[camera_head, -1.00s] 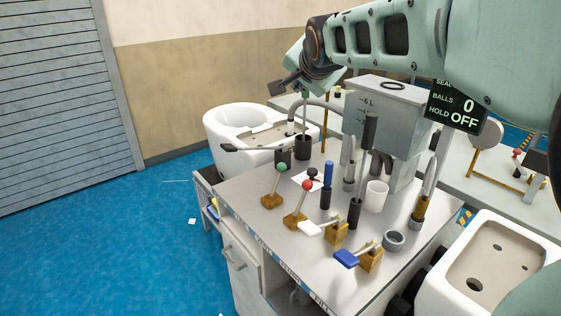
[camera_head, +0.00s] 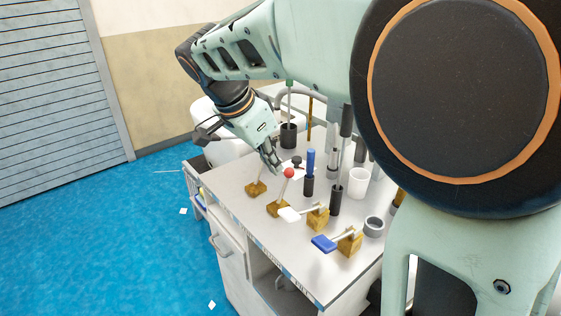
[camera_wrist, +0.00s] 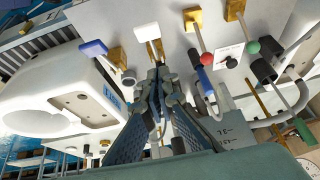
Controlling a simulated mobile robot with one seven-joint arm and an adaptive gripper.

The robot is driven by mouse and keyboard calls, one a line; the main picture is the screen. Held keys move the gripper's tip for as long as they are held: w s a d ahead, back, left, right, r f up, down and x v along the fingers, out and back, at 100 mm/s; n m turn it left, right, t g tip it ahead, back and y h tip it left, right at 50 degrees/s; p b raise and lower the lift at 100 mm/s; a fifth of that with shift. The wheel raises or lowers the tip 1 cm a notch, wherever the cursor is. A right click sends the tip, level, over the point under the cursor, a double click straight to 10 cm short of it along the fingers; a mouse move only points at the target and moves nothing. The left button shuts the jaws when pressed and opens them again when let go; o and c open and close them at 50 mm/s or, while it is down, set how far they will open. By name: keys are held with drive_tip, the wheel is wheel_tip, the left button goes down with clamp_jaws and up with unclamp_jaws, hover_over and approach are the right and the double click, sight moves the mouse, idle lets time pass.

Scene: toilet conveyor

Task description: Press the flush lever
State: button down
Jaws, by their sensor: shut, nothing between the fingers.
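Several levers stand on wooden blocks along the near edge of the bench. One has a red ball (camera_head: 289,172), one a white paddle (camera_head: 289,214) and one a blue paddle (camera_head: 324,243). Another block (camera_head: 256,188) carries a rod whose top is hidden by my gripper; its green ball (camera_wrist: 252,47) shows in the wrist view. I cannot tell which is the flush lever. My gripper (camera_head: 276,168) is shut and empty, pointing down just left of the red ball. In the wrist view its fingertips (camera_wrist: 157,74) appear below the white paddle (camera_wrist: 146,32); contact is not visible.
A blue-handled tool (camera_head: 310,162), a white cup (camera_head: 358,183) and a grey ring (camera_head: 374,226) stand behind the levers. A dark holder (camera_head: 288,135) stands farther back. A white toilet bowl (camera_wrist: 60,95) shows in the wrist view. The blue floor (camera_head: 100,240) at left is mostly clear.

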drive_tip(key=shift+s+d+f, duration=0.1)
drive_tip(key=shift+s+d, duration=0.05)
drive_tip(key=shift+s, duration=0.3)
hover_over(291, 212)
drive_tip(key=shift+g, duration=0.3)
wheel_tip(291, 212, down, 9)
drive_tip(key=shift+s+f, duration=0.1)
drive_tip(key=shift+s+a+f, duration=0.15)
drive_tip(key=shift+a+f, duration=0.1)
drive_tip(key=shift+f, duration=0.3)
drive_tip(key=shift+s+a+f, duration=0.1)
drive_tip(key=shift+a+f, duration=0.15)
drive_tip(key=shift+f, duration=0.3)
drive_tip(key=shift+s+a+f, duration=0.1)
drive_tip(key=shift+a+f, duration=0.05)
drive_tip(key=shift+f, duration=0.5)
